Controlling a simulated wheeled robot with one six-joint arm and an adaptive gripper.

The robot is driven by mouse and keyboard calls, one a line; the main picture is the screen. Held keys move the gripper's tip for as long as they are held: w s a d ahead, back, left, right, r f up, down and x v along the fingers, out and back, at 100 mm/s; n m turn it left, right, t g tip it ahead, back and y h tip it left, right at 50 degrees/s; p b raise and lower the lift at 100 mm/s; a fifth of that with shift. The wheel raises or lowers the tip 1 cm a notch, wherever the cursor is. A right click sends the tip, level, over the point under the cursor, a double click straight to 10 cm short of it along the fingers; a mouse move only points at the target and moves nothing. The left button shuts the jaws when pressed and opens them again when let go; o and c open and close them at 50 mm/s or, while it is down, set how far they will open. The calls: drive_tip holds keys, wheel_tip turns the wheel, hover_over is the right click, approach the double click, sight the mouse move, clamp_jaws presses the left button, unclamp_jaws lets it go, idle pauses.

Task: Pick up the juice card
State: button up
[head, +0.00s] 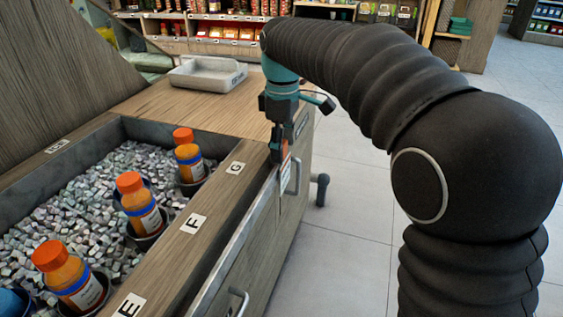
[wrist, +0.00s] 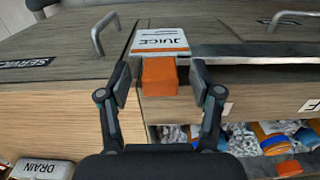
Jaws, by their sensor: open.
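The juice card (wrist: 160,40) is white with dark "JUICE" lettering and an orange edge. It is at the counter's front edge in the wrist view, with an orange block-like tab (wrist: 159,80) at its near end. My gripper (wrist: 161,88) is open, with one finger on each side of the orange tab and a gap visible on both sides. In the head view my gripper (head: 277,152) hangs by the counter's front face, where a small orange and white part of the card (head: 285,158) shows; the rest is hidden.
Orange-capped juice bottles (head: 138,203) stand in holders in an ice-filled bin (head: 62,150) beside labels E, F and G. A grey tray (head: 207,75) is on the countertop. Metal handles (head: 293,176) stick out of the counter front. The floor to the right is clear.

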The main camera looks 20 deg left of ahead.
drive_tip(key=c, duration=1.1)
drive_tip(key=shift+c, duration=0.2)
